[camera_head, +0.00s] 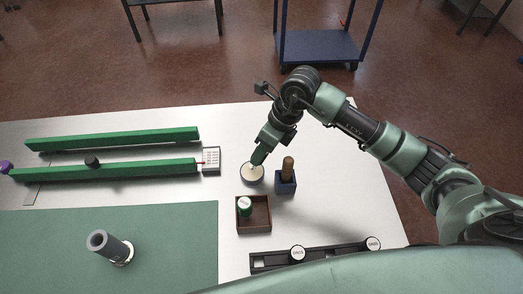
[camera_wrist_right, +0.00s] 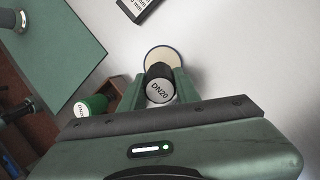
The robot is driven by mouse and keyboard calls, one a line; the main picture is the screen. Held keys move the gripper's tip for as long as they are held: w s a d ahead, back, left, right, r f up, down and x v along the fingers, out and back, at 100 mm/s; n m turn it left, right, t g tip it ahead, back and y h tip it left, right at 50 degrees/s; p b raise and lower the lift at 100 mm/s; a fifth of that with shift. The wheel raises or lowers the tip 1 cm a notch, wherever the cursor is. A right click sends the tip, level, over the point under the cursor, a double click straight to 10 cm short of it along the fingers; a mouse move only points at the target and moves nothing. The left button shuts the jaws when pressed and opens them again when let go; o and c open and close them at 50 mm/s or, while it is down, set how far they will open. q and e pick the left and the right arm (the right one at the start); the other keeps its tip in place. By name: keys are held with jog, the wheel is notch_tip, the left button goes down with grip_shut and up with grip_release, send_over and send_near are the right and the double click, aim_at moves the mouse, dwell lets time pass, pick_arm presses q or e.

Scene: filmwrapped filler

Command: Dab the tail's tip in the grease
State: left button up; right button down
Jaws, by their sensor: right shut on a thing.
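My right gripper (camera_head: 259,154) reaches down over the white table, shut on a dark round piece (camera_wrist_right: 160,86) whose pale end face reads DN20 in the wrist view. I take this piece for the tail. Its far end points at a shallow round dish (camera_head: 252,176) with cream-coloured content, which I take for the grease. The dish also shows behind the piece in the wrist view (camera_wrist_right: 164,54). The tip is hidden, so I cannot tell whether it touches the grease. My left gripper is in neither view.
A blue block (camera_head: 286,187) with a brown-handled tool stands right of the dish. A brown tray (camera_head: 268,228) with a green-sided, white-topped piece (camera_head: 244,206) lies nearer. A black rack (camera_head: 330,256), green rails (camera_head: 110,139) and a grey tube (camera_head: 112,247) on a green mat surround them.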

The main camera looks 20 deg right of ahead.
jog(key=shift+f+b, duration=0.55)
dwell(0.4)
jog(key=shift+s+f, duration=0.1)
dwell(1.6)
jog(key=shift+r+p, duration=1.65)
jog(key=shift+r, duration=1.95)
